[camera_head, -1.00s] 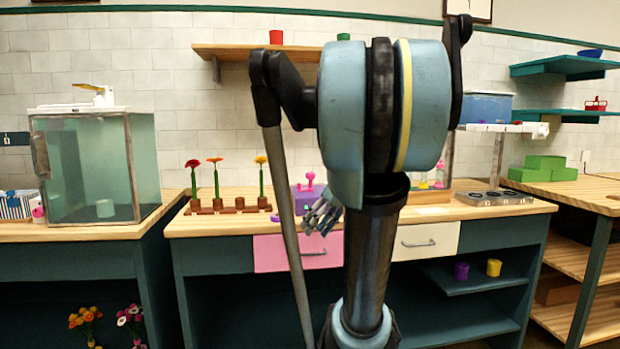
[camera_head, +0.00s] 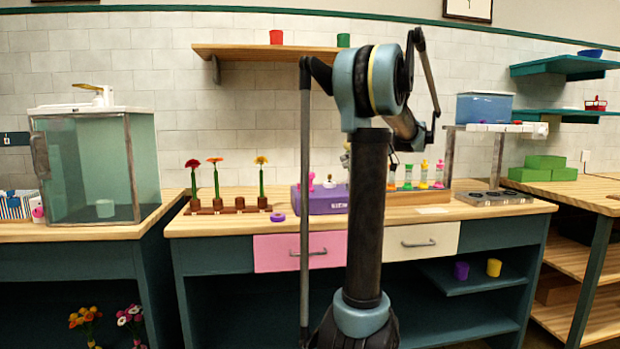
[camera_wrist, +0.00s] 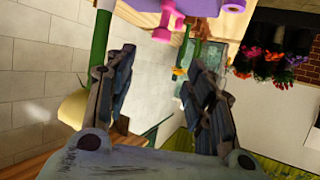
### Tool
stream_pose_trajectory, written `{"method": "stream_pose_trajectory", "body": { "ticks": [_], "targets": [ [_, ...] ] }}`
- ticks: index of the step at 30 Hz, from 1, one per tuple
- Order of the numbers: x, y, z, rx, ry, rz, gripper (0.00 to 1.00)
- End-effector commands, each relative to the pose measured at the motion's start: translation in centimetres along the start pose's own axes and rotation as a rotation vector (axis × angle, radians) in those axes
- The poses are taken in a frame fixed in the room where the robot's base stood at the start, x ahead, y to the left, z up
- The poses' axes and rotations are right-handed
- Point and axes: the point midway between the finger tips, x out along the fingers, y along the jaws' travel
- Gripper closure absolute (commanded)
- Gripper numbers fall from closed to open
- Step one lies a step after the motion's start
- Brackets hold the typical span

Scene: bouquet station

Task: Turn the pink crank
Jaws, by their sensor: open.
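The pink crank (camera_head: 311,182) stands on top of the purple box (camera_head: 315,203), at its left end, on the middle workbench. In the wrist view, a pink part (camera_wrist: 167,18) that looks like the crank shows at the top edge, against a purple surface (camera_wrist: 192,6). My gripper (camera_wrist: 160,60) is open, with nothing seen between its fingers; the pink part lies beyond the fingertips, apart from them. In the head view my arm hides most of the gripper and the right part of the purple box.
A flower rack (camera_head: 227,208) with upright flowers stands left of the box, with a purple ring (camera_head: 278,217) between. Several colourful bottles (camera_head: 423,175) stand right of my arm. A wooden shelf (camera_head: 255,52) hangs above. A green stem (camera_wrist: 102,45) is close to the gripper's left finger.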

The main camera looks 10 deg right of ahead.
Motion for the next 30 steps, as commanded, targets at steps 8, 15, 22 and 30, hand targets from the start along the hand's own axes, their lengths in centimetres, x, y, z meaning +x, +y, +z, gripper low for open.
{"method": "stream_pose_trajectory", "body": {
  "ticks": [8, 15, 22, 30],
  "targets": [
    [3.6, -0.1, 0.0, -0.002, -0.001, -0.005, 0.51],
    [7.9, -0.1, 0.0, -0.001, -0.001, -0.004, 0.51],
    [11.9, -0.1, 0.0, 0.0, -0.002, -0.004, 0.51],
    [15.8, -0.1, 0.0, 0.001, -0.002, -0.003, 0.51]
  ]
}}
